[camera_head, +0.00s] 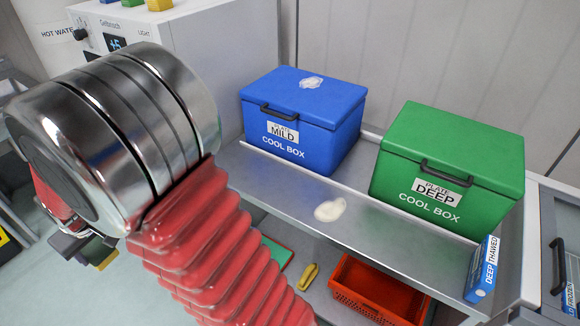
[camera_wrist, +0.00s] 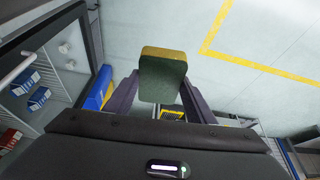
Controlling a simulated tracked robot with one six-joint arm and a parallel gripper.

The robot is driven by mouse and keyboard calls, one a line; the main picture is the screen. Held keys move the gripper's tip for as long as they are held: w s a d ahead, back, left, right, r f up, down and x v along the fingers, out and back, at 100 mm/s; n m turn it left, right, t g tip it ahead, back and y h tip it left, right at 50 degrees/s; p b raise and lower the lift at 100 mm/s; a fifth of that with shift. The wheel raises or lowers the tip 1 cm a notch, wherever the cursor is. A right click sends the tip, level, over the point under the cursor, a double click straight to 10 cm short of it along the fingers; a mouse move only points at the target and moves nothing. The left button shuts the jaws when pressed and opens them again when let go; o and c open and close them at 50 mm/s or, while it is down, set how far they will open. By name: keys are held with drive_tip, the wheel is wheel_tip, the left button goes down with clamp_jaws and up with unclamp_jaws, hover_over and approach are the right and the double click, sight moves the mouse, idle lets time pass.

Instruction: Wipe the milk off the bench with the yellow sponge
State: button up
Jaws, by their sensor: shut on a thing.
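My gripper (camera_wrist: 160,88) is shut on a sponge (camera_wrist: 163,72), with a yellow edge and a dark green face towards the wrist camera. In the head view the gripper (camera_head: 88,250) hangs at the lower left, away from the bench and partly hidden behind my arm; a bit of the yellow sponge (camera_head: 107,261) shows there. A whitish milk puddle (camera_head: 330,209) lies on the grey metal bench (camera_head: 285,190), in front of and between the two cool boxes. A second white patch (camera_head: 312,82) lies on the blue cool box's lid.
A blue cool box (camera_head: 285,137) and a green cool box (camera_head: 440,170) stand along the bench's back. A small blue-and-white box (camera_head: 482,268) stands at its right end. An orange tote (camera_head: 375,290) and a yellow item (camera_head: 308,276) are below. A white machine (camera_head: 215,50) stands at left.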

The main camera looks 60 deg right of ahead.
drive_tip(key=shift+a, duration=0.1)
drive_tip(key=s+d+m+g+h, duration=0.1)
drive_tip(key=s+d+m, duration=0.35)
drive_tip(key=d, duration=0.65)
drive_tip(key=s+d+m+g+h, duration=0.15)
drive_tip(key=s+d+m, duration=0.3)
drive_tip(key=d, duration=0.75)
drive_tip(key=s+d+m+g+h, duration=0.15)
drive_tip(key=s+d+m, duration=0.3)
drive_tip(key=d, duration=0.65)
drive_tip(key=s+d+m+g, duration=0.1)
drive_tip(key=s+d+m, duration=0.4)
drive_tip(key=s, duration=0.5)
drive_tip(key=s+d+m+g+y, duration=0.1)
drive_tip(key=s+d+m, duration=0.4)
drive_tip(key=s+d, duration=0.3)
drive_tip(key=s+d+m+g, duration=0.2)
drive_tip(key=s+d+m, duration=0.3)
drive_tip(key=s, duration=0.8)
drive_tip(key=shift+d+r, duration=0.2)
drive_tip(key=shift+d, duration=0.65)
drive_tip(key=shift+f, duration=0.15)
hover_over(337, 197)
drive_tip(key=shift+f, duration=2.85)
drive_tip(key=shift+f, duration=0.15)
